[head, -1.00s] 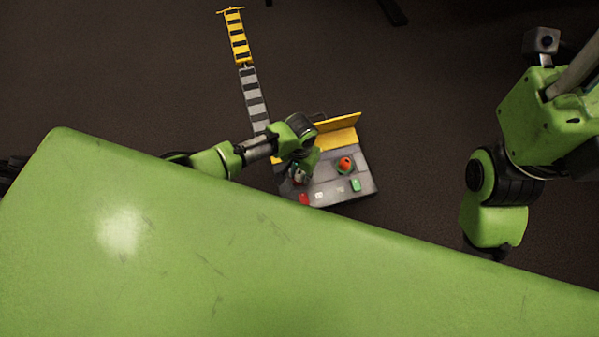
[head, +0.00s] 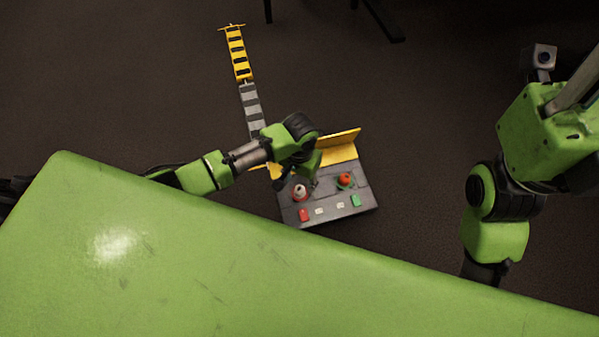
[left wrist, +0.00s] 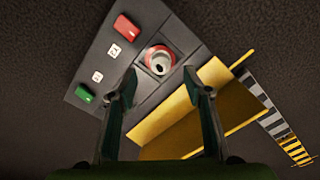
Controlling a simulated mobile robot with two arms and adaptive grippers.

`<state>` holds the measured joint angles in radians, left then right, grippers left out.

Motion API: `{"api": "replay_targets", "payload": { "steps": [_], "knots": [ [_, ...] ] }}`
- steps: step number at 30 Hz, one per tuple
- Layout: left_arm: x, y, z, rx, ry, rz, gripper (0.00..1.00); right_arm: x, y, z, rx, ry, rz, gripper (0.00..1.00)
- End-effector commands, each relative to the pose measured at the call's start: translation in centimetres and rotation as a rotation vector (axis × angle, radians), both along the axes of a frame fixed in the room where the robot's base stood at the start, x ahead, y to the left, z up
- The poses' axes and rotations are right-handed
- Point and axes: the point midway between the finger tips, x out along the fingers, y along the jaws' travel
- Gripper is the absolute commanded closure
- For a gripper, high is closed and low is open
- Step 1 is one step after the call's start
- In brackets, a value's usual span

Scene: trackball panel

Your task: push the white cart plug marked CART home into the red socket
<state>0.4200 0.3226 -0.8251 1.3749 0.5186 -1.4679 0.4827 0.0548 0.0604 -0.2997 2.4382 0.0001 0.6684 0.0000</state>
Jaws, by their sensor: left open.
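The white plug (head: 300,191) sits upright in the red socket (head: 299,199) at the left of the grey panel (head: 331,213). In the left wrist view the white plug (left wrist: 159,62) stands inside the red ring (left wrist: 171,52). I cannot read a CART mark or tell how deep it sits. My left gripper (left wrist: 161,75) is open and empty, its fingers spread either side of the plug in that picture and apart from it. A red plug (head: 345,179) sits in a green socket at the panel's right. My right arm is at the right; its gripper does not show clearly.
A red block (head: 304,215), a green block (head: 356,201) and two white labels line the panel's near edge. A raised yellow flap (head: 338,148) stands behind the panel. A striped yellow and grey strip (head: 251,100) runs back over the dark floor.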

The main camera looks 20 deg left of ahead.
Motion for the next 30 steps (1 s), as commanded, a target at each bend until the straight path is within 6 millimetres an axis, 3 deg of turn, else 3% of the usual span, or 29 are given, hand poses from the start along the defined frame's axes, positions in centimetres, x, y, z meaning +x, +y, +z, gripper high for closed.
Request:
{"api": "replay_targets", "payload": {
  "steps": [3, 10, 30],
  "knots": [
    [0.1, -0.1, 2.5, -0.002, -0.004, -0.002, 0.54, 0.0, 0.0, 0.0, -0.001, 0.0, 0.0, 0.6],
    [0.0, 0.0, 5.1, 0.0, -0.001, 0.0, 0.54, 0.0, 0.0, 0.0, -0.001, 0.0, 0.0, 0.6],
    [0.0, -0.1, 5.5, -0.003, -0.003, -0.001, 0.54, 0.0, 0.0, 0.0, -0.001, 0.0, 0.0, 0.6]
  ]
}}
